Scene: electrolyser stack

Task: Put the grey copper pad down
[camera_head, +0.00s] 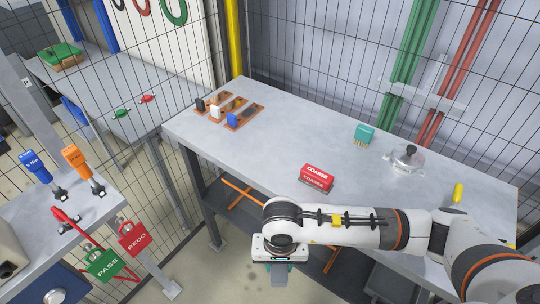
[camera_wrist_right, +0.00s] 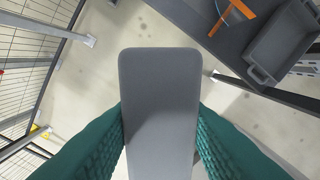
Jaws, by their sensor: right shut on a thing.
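The grey pad (camera_wrist_right: 160,90) fills the middle of the right wrist view as a smooth, round-cornered slab between two teal fingers. My right gripper (camera_wrist_right: 161,125) is shut on its sides. In the head view my right gripper (camera_head: 278,270) hangs in front of the near edge of the grey table (camera_head: 270,150), over the floor, and a bit of grey shows beneath it. The pad's far side and any copper on it are hidden. My left gripper is not in view.
On the table are several coloured blocks on copper-brown plates (camera_head: 243,117), a red COARSE box (camera_head: 316,178), a teal brush-like block (camera_head: 364,134), a round metal fixture (camera_head: 406,158) and a yellow-handled tool (camera_head: 458,192). The table's middle is clear. Wire mesh stands behind.

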